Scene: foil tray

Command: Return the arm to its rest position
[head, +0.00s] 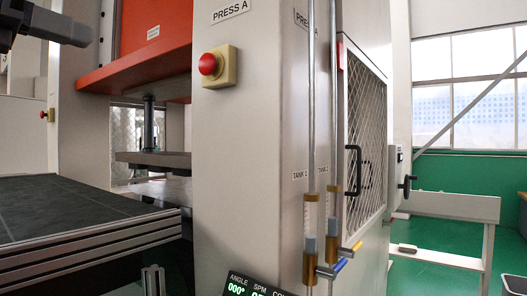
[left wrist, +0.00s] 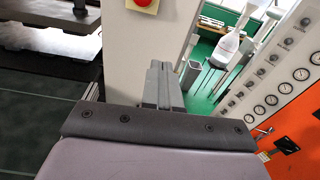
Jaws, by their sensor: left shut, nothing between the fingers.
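My left gripper (head: 82,34) shows at the top left of the head view, dark grey, in the air above the black table surface and in front of the red press part. In the left wrist view its two grey fingers (left wrist: 163,84) are together, with nothing between them. They point toward the pale press column. My right gripper is in neither view.
The black table (head: 70,207) with a metal rail edge is at the left. The press column (head: 235,150) has a red stop button (head: 208,64). Two tank tubes stand beside a mesh door (head: 364,140). The left wrist view shows an orange panel (left wrist: 292,140) with gauges above.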

